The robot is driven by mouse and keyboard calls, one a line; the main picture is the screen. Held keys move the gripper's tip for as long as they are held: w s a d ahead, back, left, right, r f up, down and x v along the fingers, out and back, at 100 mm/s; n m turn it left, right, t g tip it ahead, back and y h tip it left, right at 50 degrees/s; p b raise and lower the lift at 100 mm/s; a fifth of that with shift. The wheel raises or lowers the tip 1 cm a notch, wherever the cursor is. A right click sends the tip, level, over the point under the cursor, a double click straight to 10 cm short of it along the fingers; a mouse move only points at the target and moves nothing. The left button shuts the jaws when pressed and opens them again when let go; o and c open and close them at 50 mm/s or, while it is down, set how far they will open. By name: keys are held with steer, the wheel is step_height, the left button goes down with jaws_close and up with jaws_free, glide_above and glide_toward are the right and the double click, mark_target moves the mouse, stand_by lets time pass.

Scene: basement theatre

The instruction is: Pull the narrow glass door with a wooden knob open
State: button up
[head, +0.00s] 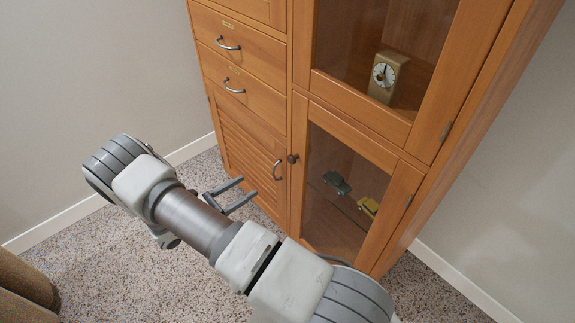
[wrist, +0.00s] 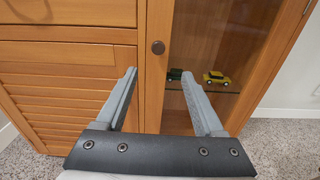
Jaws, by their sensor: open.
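The narrow glass door (head: 335,185) is the lower right door of a wooden cabinet, with a wood frame around a glass pane. It looks shut. Its small round dark wooden knob (head: 292,158) sits high on the left side of the frame. In the wrist view the knob (wrist: 158,47) shows above and between the fingers. My gripper (head: 239,189) is open and empty, to the left of and below the knob in the head view. In the wrist view my gripper (wrist: 160,90) points at the cabinet front, its fingers either side of the door's left frame, not touching the knob.
A louvred door (head: 240,150) with a metal handle is left of the glass door, with drawers (head: 240,50) above it. An upper glass door (head: 385,60) shows a clock (head: 386,75). Toy cars (head: 337,183) stand behind the lower glass. Carpet (head: 110,270) in front is open; a brown seat (head: 25,285) is lower left.

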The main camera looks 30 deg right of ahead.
steer(key=b, duration=0.2)
glide_toward(290, 160)
steer(key=d, duration=0.6)
steer(key=w+d, duration=0.1)
steer(key=d, duration=0.2)
steer(key=shift+w+f, duration=0.1)
steer(key=shift+f, duration=0.1)
jaws_close()
stand_by(1.0)
